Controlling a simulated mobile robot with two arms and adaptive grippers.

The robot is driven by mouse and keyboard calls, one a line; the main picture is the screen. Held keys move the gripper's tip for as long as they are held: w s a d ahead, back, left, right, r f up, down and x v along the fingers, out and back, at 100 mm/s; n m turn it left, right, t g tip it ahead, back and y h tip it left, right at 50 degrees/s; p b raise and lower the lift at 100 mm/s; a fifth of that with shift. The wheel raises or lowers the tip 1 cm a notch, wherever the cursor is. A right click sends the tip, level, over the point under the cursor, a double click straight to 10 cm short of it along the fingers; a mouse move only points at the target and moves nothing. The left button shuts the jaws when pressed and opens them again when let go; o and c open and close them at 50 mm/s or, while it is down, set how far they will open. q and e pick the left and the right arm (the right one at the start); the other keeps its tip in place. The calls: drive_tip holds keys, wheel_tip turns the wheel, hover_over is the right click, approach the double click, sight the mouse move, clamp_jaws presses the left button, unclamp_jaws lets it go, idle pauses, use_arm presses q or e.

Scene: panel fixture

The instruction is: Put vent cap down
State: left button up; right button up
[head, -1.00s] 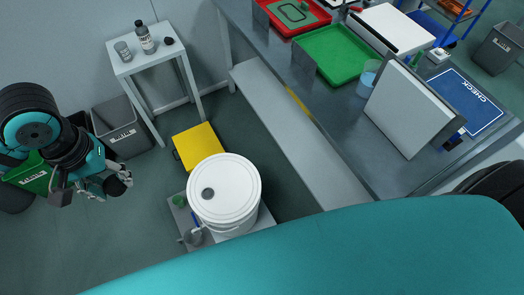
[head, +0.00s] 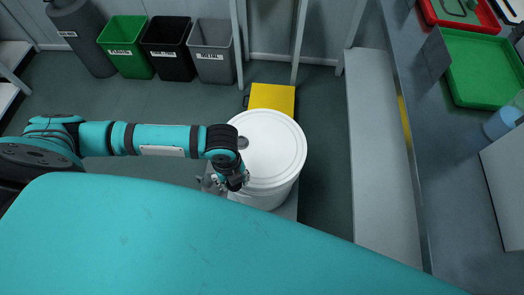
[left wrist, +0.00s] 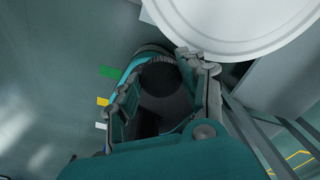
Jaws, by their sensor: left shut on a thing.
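My left gripper (head: 228,184) is at the near-left side of a white bucket with a round lid (head: 276,150). In the left wrist view the gripper (left wrist: 165,80) is shut on a dark round thing, which looks like the vent cap (left wrist: 158,85). The cap is in shadow and partly hidden by the fingers. In the head view the arm hides it. The lid (left wrist: 245,22) shows at the top right of the left wrist view, beside the fingers. A small dark round spot (head: 243,142) is on the lid's left part; I cannot tell if it is an opening. My right gripper is out of view.
The bucket stands on a grey platform (head: 290,207). A yellow box (head: 272,97) is behind it. Green (head: 125,48), black (head: 167,48) and grey (head: 211,50) bins stand along the wall. A workbench with a green tray (head: 480,65) is at right. Floor left of the bucket is clear.

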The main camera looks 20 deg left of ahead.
use_arm(q)
drive_tip(key=shift+d+f+m, duration=0.1)
drive_tip(key=shift+f+m, duration=0.3)
drive_tip(key=shift+f, duration=0.15)
hover_over(272, 159)
drive_tip(key=shift+s+f+b, duration=0.35)
drive_tip(key=shift+f+b, duration=0.05)
drive_tip(key=shift+f, duration=0.3)
drive_tip(key=f, duration=0.2)
drive_tip(key=shift+w+f, duration=0.3)
drive_tip(key=shift+w, duration=0.05)
drive_tip(key=shift+f, duration=0.5)
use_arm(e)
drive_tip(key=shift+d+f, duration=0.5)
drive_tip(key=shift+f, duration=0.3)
use_arm(q)
drive_tip(key=o, duration=0.4)
drive_tip(key=shift+f, duration=0.15)
drive_tip(key=o, duration=0.4)
drive_tip(key=shift+o, duration=0.2)
